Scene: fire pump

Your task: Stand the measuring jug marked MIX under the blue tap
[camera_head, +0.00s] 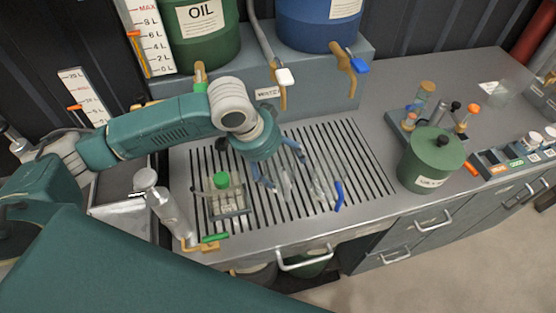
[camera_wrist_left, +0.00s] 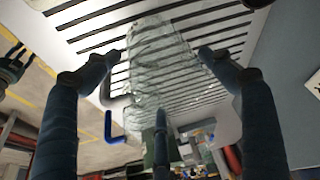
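My left gripper (camera_head: 284,168) reaches down over the slotted drain tray (camera_head: 348,150), with its blue fingers spread. In the left wrist view a clear jug (camera_wrist_left: 160,60) shows between and beyond the open fingers (camera_wrist_left: 158,78); contact is not clear. In the head view faint clear jugs stand on the slats by the fingers, one with a blue handle (camera_head: 338,195). A grey handle and a blue handle (camera_wrist_left: 116,127) also show in the wrist view. No MIX marking is readable. The tap with the blue lever (camera_head: 358,66) hangs from the blue tank, behind the tray. My right gripper is not in view.
A white-lever tap (camera_head: 285,77) and a green-lever tap (camera_head: 200,86) are beside it. A green canister (camera_head: 430,160) stands right. The tray's right side is clear.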

